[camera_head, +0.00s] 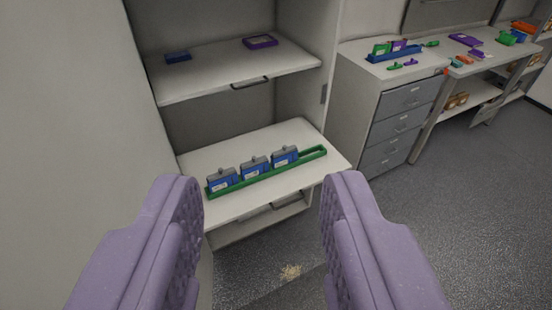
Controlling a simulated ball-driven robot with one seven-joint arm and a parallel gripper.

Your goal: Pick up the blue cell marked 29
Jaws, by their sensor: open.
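My gripper (262,205) is open and empty, its two purple fingers in the foreground in front of the cabinet shelves. Three blue cells with grey tops stand in a row in a green tray on the lower shelf: the left cell (222,181), the middle cell (255,167) and the right cell (285,156). Each carries a small white label, too small to read, so I cannot tell which is marked 29. The green tray (313,153) has an empty stretch at its right end. My gripper is apart from all of them, nearer the camera.
The upper shelf (215,75) holds a small blue item (178,58) and a purple tray (260,42). The cabinet's side wall (165,130) is at the left. A grey drawer unit (400,115) and a workbench with coloured parts stand right. Floor at right is open.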

